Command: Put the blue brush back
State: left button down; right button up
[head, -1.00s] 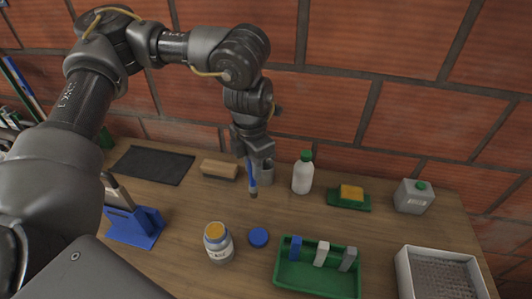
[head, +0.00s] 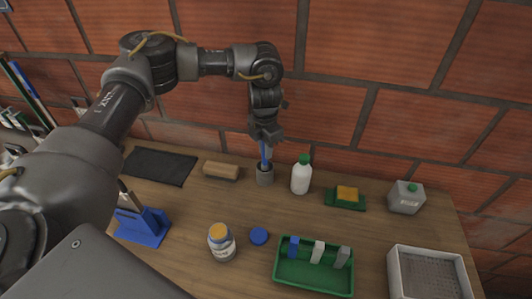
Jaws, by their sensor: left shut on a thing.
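The blue brush (head: 265,156) hangs upright below my left gripper (head: 266,143), which is shut on its upper part. A small grey cup (head: 265,178) stands on the bench directly under the gripper. The brush's lower end meets the cup's mouth and is hidden there; it appears to be inside, but I cannot tell how deep. My right gripper is not in view.
A white bottle with a green cap (head: 301,175) stands close right of the cup, and a wooden block (head: 221,170) lies left. A jar (head: 221,243), a blue lid (head: 258,236) and a green tray (head: 309,280) are in front. The brick wall is behind.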

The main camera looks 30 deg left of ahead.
pick_arm(q)
jog(key=shift+s+f+p, duration=0.1)
jog(key=shift+f+p, duration=0.2)
jog(key=shift+f, duration=0.4)
jog(key=shift+f+p, duration=0.35)
jog(key=shift+w+a+f, duration=0.1)
jog(key=shift+w+f, duration=0.2)
jog(key=shift+f, duration=0.15)
jog(key=shift+f, duration=0.1)
jog(key=c, duration=1.3)
grip_release()
jog(key=shift+c, duration=0.2)
